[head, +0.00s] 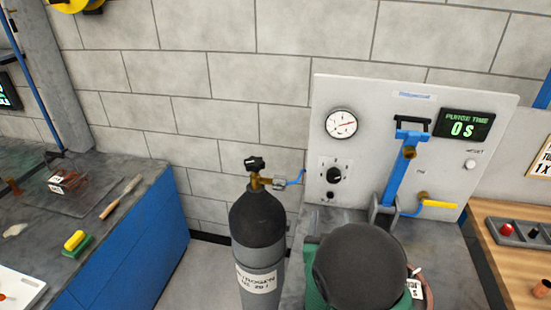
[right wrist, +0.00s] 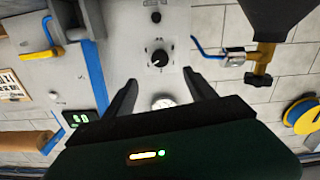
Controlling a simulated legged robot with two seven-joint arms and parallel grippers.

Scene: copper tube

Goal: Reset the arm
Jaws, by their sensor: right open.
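My right gripper (right wrist: 163,92) is open, with its two dark fingers spread apart and nothing held between them. The wrist view is upside down; the white panel (right wrist: 140,75) and its black knob (right wrist: 159,58) show beyond the fingers. In the head view my right arm's dark rounded wrist and green part fill the lower middle, in front of the panel (head: 300,150), and hide most of the gripper. My left gripper is not in view.
A gas cylinder (head: 258,220) stands close left of my right arm. The panel carries a gauge (head: 341,123), a display (head: 466,124) reading 0 S, a blue upright (head: 399,178) and a yellow-handled valve (head: 440,204). A workbench (head: 130,222) is at left, a wooden table (head: 490,235) at right.

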